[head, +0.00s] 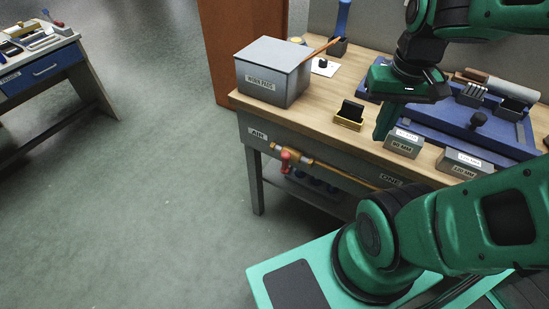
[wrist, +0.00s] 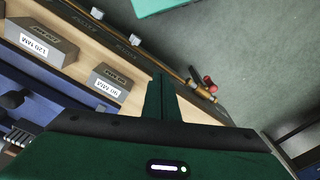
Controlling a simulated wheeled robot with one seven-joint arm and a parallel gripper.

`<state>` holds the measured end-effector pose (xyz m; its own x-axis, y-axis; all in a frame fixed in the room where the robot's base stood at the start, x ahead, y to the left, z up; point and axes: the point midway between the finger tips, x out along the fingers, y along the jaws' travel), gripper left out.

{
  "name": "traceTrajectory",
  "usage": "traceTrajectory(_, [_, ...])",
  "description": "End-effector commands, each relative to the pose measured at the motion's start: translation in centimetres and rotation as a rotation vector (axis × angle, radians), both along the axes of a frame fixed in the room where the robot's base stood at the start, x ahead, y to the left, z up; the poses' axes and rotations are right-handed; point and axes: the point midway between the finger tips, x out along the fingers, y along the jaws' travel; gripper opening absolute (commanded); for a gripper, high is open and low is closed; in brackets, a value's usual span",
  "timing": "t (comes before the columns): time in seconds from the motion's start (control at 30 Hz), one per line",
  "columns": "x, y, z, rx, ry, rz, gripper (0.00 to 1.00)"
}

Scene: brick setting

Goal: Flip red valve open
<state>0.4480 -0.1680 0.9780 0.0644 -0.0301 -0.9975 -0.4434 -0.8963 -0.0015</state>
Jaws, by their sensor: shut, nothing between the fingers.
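The red valve (head: 286,157) sits on a brass pipe (head: 330,172) along the front of the workbench, below the "AIR" label. Its handle looks small and hangs downward at the pipe's left part; its exact angle is hard to tell. In the wrist view the red valve (wrist: 209,83) shows small, beyond the fingertips to the right. My gripper (head: 382,134) is shut and empty, pointing down over the bench's front edge, to the right of and above the valve. In the wrist view its closed fingers (wrist: 158,84) stand apart from the valve.
The workbench (head: 330,112) holds a grey lidded box (head: 272,72), a small yellow-based holder (head: 349,115), the 90 MM block (head: 403,144), the 120 MM block (head: 463,162) and a blue tray (head: 430,122). Open floor (head: 150,190) lies to the left. Another bench (head: 50,75) stands far left.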

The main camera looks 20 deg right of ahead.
Motion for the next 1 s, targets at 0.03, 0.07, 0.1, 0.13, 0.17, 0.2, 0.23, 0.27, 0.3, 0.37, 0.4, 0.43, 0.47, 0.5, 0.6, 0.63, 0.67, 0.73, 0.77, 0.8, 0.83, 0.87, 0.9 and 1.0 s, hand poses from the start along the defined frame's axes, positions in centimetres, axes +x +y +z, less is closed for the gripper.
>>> traceTrajectory(0.03, [2.5, 0.7, 0.1, -0.022, -0.035, 0.066, 0.0])
traceTrajectory(0.07, [4.3, 1.5, 0.2, -0.034, -0.065, 0.112, 0.0])
traceTrajectory(0.1, [6.7, 3.0, 0.3, -0.048, -0.106, 0.175, 0.0])
traceTrajectory(0.13, [8.6, 4.3, 0.4, -0.053, -0.138, 0.216, 0.0])
traceTrajectory(0.17, [10.3, 5.6, 0.5, -0.054, -0.164, 0.25, 0.0])
traceTrajectory(0.2, [12.1, 7.2, 0.5, -0.05, -0.187, 0.277, 0.0])
traceTrajectory(0.23, [13.2, 8.2, 0.4, -0.043, -0.195, 0.285, 0.0])
traceTrajectory(0.27, [14.2, 9.1, 0.2, -0.036, -0.198, 0.283, 0.0])
traceTrajectory(0.3, [15.3, 10.2, 0.0, -0.026, -0.198, 0.275, 0.0])
traceTrajectory(0.37, [16.7, 11.3, -0.6, -0.012, -0.181, 0.242, 0.0])
traceTrajectory(0.4, [17.5, 11.9, -1.1, -0.002, -0.162, 0.21, 0.0])
traceTrajectory(0.43, [18.1, 12.4, -1.5, 0.003, -0.146, 0.184, 0.0])
traceTrajectory(0.47, [18.6, 12.7, -2.0, 0.008, -0.127, 0.155, 0.0])
traceTrajectory(0.5, [19.2, 13.2, -2.6, 0.011, -0.102, 0.113, 0.0])
traceTrajectory(0.6, [20.9, 14.3, -4.5, 0.011, -0.034, 0.001, 0.0])
traceTrajectory(0.63, [21.3, 14.6, -5.1, 0.008, -0.015, -0.034, 0.0])
traceTrajectory(0.67, [21.8, 15.0, -5.7, 0.004, 0.005, -0.068, 0.0])
traceTrajectory(0.73, [22.7, 15.8, -7.3, -0.009, 0.048, -0.147, 0.0])
traceTrajectory(0.77, [23.1, 16.2, -7.9, -0.016, 0.066, -0.18, 0.0])
traceTrajectory(0.8, [23.5, 16.6, -8.8, -0.027, 0.088, -0.224, 0.0])
traceTrajectory(0.83, [23.8, 17.0, -9.4, -0.035, 0.103, -0.254, 0.0])
traceTrajectory(0.87, [24.1, 17.3, -10.1, -0.044, 0.117, -0.284, 0.0])
traceTrajectory(0.9, [24.4, 17.7, -10.8, -0.057, 0.134, -0.322, 0.0])
traceTrajectory(1.0, [25.0, 18.5, -12.5, -0.085, 0.164, -0.398, 0.0])
